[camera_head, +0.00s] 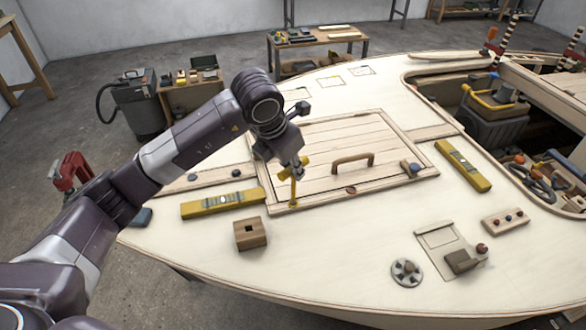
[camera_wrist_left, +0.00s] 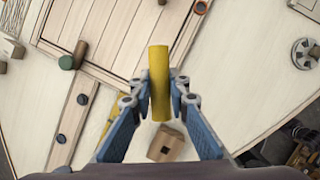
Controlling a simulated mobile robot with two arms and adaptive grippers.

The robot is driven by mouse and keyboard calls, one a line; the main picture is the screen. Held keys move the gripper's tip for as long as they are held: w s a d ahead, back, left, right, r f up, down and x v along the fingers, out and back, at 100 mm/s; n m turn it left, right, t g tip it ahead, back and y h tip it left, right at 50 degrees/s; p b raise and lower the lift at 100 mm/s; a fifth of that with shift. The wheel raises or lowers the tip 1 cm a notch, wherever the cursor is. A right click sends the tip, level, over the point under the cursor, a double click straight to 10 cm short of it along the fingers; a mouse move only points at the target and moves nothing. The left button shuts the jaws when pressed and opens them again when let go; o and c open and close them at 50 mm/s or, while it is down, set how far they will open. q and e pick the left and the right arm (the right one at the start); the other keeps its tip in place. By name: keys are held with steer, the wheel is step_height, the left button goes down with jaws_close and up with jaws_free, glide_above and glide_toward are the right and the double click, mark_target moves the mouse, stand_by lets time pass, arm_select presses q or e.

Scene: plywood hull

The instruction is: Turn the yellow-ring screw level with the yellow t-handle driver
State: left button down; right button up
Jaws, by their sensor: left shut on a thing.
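My left gripper (camera_head: 293,172) is shut on the yellow t-handle driver (camera_head: 293,190) at the near edge of the hatch panel. The driver stands about upright, its shaft pointing down to the deck by the hatch frame. In the left wrist view the driver's yellow handle (camera_wrist_left: 158,80) sits between the fingers (camera_wrist_left: 160,95). Whether the tip touches a screw cannot be told. A screw with an orange-red ring (camera_head: 351,189) sits on the hatch's near edge. My right gripper is not in view.
A wooden block with a hole (camera_head: 250,234) and a yellow level (camera_head: 222,203) lie close to the driver. The hatch handle (camera_head: 353,160) rises to its right. Another yellow level (camera_head: 462,165) lies farther right. The near deck is mostly clear around a grey disc (camera_head: 406,272).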

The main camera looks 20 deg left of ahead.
arm_select(q)
steer(key=m, duration=0.1)
steer(key=m+b, duration=0.1)
steer(key=shift+a+f+m+g+h, duration=0.1)
steer(key=shift+f+m+g+h, duration=0.1)
steer(key=shift+m+g+h, duration=0.15)
steer(key=shift+m+h+b, duration=0.35)
steer(key=shift+m+b, duration=0.2)
steer(key=shift+m, duration=0.3)
steer(key=shift+r+m+g, duration=0.15)
steer(key=shift+m+g, duration=0.2)
steer(key=shift+m, duration=0.35)
steer(key=shift+m+h+b, duration=0.3)
steer(key=shift+m+h, duration=0.1)
steer(key=shift+m, duration=0.4)
steer(key=m+g, duration=0.1)
steer(key=m, duration=0.3)
steer(key=shift+g+h, duration=0.4)
